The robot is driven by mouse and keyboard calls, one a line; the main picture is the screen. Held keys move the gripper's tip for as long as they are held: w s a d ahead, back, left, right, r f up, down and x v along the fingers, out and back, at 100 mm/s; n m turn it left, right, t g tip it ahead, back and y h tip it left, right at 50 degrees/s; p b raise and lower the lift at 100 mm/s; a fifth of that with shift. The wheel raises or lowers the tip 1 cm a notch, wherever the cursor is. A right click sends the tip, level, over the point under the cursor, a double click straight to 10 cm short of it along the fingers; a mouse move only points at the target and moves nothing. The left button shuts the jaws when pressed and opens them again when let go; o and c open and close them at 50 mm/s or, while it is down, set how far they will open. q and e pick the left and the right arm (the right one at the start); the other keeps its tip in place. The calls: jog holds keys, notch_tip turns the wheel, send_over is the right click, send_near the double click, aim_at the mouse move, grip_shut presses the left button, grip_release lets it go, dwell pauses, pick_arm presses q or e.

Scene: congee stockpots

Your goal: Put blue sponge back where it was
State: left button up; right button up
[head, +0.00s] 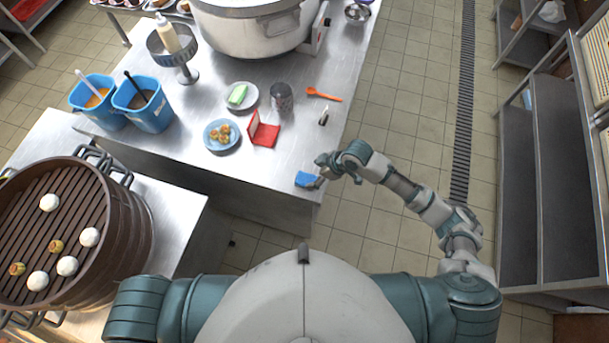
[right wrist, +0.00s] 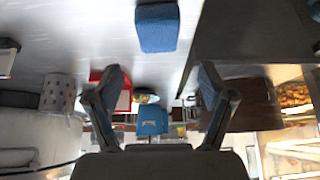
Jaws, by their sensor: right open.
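The blue sponge (head: 307,180) lies on the steel table near its front right corner. In the right wrist view the sponge (right wrist: 157,27) lies on the metal top near the top of the picture, beyond the fingertips. My right gripper (head: 322,170) is just right of the sponge in the head view, close to the table edge. Its two fingers are spread wide in the right wrist view (right wrist: 162,85), with nothing held between them. Whether a finger touches the sponge cannot be told. My left gripper is out of view.
A red open case (head: 264,133), a blue plate of food (head: 221,135), a white plate (head: 241,97), a metal cup (head: 281,97) and an orange spoon (head: 323,94) stand behind the sponge. A large stockpot (head: 250,32) is farther back. The tabletop around the sponge is clear.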

jog(key=s+r+m+t, duration=0.1)
jog(key=s+m, duration=0.2)
jog(key=s, duration=0.3)
jog(key=s+d+f+m+h, duration=0.3)
jog(key=s+d+m, duration=0.2)
jog(key=s+d, duration=0.3)
jog(key=s+d+f+m+h, duration=0.3)
jog(key=s+d+m, duration=0.3)
jog(key=d, duration=0.4)
notch_tip(320, 180, down, 23)
jog(key=s+a+n, duration=0.1)
jog(key=a+n, duration=0.1)
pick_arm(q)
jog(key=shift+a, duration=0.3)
pick_arm(e)
jog(key=s+d+f+g, duration=0.1)
jog(key=s+f, duration=0.8)
jog(key=s+d+f+g, duration=0.1)
jog(key=s+d+f, duration=0.1)
jog(key=s+f, duration=0.7)
jog(key=shift+s+d+f, duration=0.3)
jog(key=shift+s+f, duration=0.05)
jog(key=shift+f, duration=0.05)
